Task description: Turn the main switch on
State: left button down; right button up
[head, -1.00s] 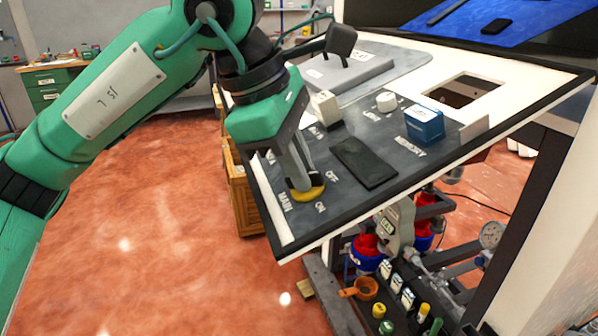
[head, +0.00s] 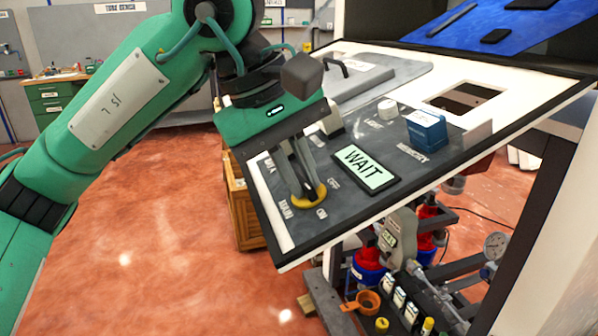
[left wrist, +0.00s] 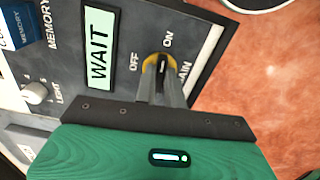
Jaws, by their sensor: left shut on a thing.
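The main switch (head: 314,194) is a yellow ring with a dark knob on the grey panel, between the OFF and ON labels. It also shows in the left wrist view (left wrist: 173,62), with the dark knob between my fingers. My left gripper (head: 304,192) reaches down onto it and is shut on the knob. The knob is partly hidden by the fingers. The display (head: 366,168) beside the switch is lit pale green and reads WAIT. My right gripper is not in view.
A blue memory block (head: 426,130) and a white light knob (head: 387,110) stand on the panel beyond the display. A square opening (head: 466,97) lies farther right. Bottles, a gauge (head: 495,245) and an orange cup (head: 367,301) are below the panel.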

pick_arm(q)
jog(key=shift+r+m, duration=0.1)
jog(key=shift+m, duration=0.5)
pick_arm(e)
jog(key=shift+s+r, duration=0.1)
pick_arm(q)
jog(key=c, duration=1.5)
grip_release()
jog(key=p+v, duration=0.1)
jog(key=v, duration=1.2)
jog(key=shift+a+r, duration=0.2)
jog(key=shift+r, duration=0.1)
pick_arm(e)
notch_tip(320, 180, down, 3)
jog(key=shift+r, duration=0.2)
